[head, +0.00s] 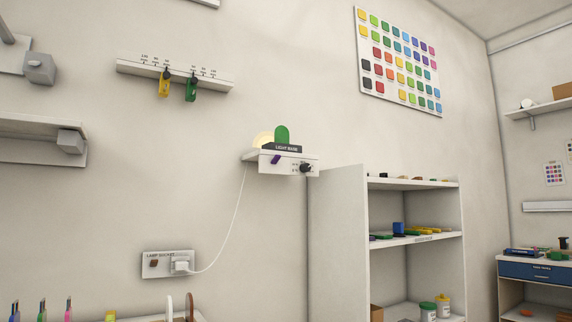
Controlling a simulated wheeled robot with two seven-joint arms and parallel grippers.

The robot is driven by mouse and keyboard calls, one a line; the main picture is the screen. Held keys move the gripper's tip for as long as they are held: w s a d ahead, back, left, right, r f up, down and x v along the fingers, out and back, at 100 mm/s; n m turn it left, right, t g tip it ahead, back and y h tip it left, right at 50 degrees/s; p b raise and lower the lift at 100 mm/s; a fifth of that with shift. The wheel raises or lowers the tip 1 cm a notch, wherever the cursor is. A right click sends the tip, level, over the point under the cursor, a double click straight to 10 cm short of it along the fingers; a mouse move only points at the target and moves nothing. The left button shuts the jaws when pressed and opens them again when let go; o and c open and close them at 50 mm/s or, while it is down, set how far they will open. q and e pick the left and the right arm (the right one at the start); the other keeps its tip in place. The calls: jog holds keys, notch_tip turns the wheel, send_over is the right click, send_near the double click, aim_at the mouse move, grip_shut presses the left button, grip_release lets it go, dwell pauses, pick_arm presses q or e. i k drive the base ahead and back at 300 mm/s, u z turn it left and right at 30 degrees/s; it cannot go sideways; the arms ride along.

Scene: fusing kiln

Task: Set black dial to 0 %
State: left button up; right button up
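A black dial (306,168) sits at the right of the front face of a small white wall-mounted box (290,163) labelled LIGHT BANK. Small marks stand around the dial, too small to read, and I cannot tell its setting. A purple switch or lever (275,160) is at the left of the same face. Neither of my grippers shows in the head view.
A white cord runs from the box down to a lamp socket plate (160,264). A white shelf cabinet (337,240) stands just right of and below the box. A rail (215,83) with yellow and green tags hangs above left. The wall around the box is clear.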

aim_at(304, 167)
jog(key=k, duration=0.55)
jog(key=z, duration=0.6)
jog(key=i, duration=1.5)
jog(key=u, duration=0.55)
